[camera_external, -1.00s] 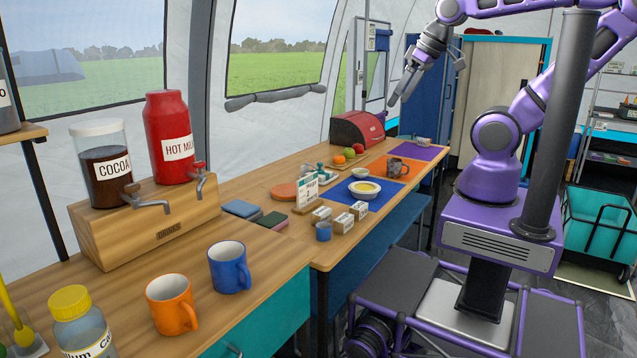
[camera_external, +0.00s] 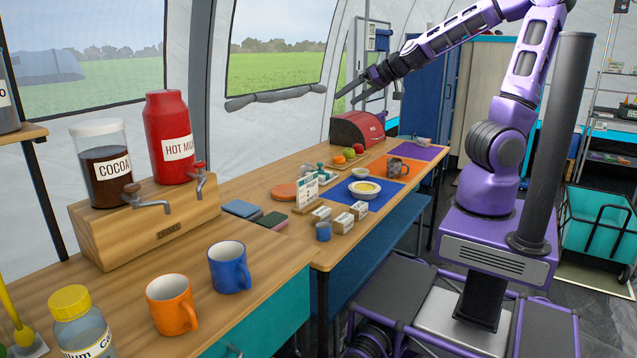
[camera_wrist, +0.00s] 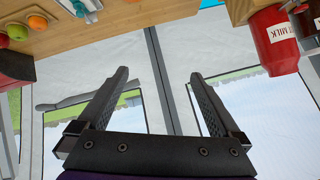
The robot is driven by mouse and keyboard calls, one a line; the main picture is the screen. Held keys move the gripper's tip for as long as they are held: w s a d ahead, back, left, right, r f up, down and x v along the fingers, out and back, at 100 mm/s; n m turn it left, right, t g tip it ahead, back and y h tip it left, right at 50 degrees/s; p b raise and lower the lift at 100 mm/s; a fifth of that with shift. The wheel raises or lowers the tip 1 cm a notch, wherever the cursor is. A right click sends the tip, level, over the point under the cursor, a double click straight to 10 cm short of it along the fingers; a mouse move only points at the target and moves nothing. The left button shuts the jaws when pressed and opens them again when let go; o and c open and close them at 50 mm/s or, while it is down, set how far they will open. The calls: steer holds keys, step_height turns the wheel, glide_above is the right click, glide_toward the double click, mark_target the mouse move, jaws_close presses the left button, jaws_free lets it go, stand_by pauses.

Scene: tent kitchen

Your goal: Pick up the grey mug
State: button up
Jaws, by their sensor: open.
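A small grey mug-like vessel (camera_external: 398,166) stands on the orange mat at the far part of the counter, and I take it for the grey mug. Its details are too small to make out. It does not show in the wrist view. My gripper (camera_external: 347,98) is open and empty, high above the counter near the window, to the left of and above the mug. In the wrist view my gripper (camera_wrist: 158,75) has its fingers wide apart, with only tent wall and windows between and beyond them.
A red bread box (camera_external: 357,129) and fruit stand below my gripper. A bowl (camera_external: 364,190) on a blue mat is nearer than the mug. Blue (camera_external: 229,267) and orange (camera_external: 171,305) mugs stand in front of the drinks dispenser (camera_external: 150,228). The air around my gripper looks free.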

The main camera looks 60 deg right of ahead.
steer(key=w+d+f+m+g+h+b, duration=0.1)
steer(key=d+f+m+h+b, duration=0.2)
steer(key=d+h, duration=0.9)
steer(key=m+t+y, duration=0.3)
steer(key=m+y, duration=0.2)
steer(key=m, duration=2.9)
glide_toward(400, 166)
steer(key=x, duration=1.3)
steer(key=shift+d, duration=0.1)
